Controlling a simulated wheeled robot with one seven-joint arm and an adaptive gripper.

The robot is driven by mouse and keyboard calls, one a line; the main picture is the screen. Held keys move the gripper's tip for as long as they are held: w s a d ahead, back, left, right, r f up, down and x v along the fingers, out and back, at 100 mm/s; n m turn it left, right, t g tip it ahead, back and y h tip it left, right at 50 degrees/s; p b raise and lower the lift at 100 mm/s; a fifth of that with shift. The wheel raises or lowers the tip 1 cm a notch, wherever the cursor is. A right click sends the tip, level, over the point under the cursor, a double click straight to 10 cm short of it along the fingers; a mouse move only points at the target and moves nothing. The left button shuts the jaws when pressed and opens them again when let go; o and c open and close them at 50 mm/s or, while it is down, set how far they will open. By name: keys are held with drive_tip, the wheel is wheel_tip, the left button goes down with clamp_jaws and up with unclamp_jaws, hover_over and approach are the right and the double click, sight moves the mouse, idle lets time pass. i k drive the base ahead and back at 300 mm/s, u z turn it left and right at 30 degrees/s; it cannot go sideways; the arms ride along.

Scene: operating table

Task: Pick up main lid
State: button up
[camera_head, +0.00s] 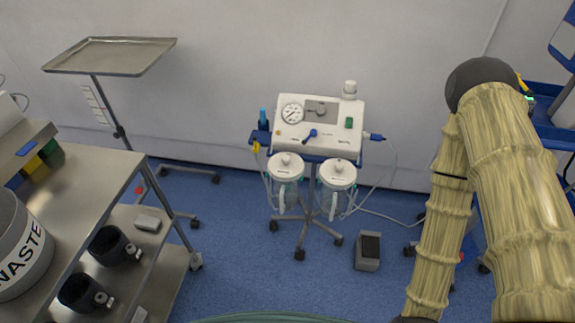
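I cannot tell which thing is the main lid. Two clear canisters hang on the front of a white suction unit (318,125) in the middle, and each has a white lid, one on the left (286,165) and one on the right (338,174). Both lids sit on their canisters. My arm comes down the right side of the view, well to the right of the canisters. My gripper is not in view; the arm runs down to the bottom edge, where only a small dark part shows.
A steel cart (92,190) at left bears a grey WASTE bin (22,255), with black cylinders on its lower shelf. A tray stand (110,57) stands behind it. A foot pedal (368,251) lies on the blue floor. A green edge (265,319) shows at bottom. Blue equipment stands at right.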

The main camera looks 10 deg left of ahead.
sight(285, 165)
drive_tip(key=u, duration=2.55)
drive_tip(key=k, duration=0.75)
drive_tip(key=z, duration=0.9)
drive_tip(key=i, duration=0.5)
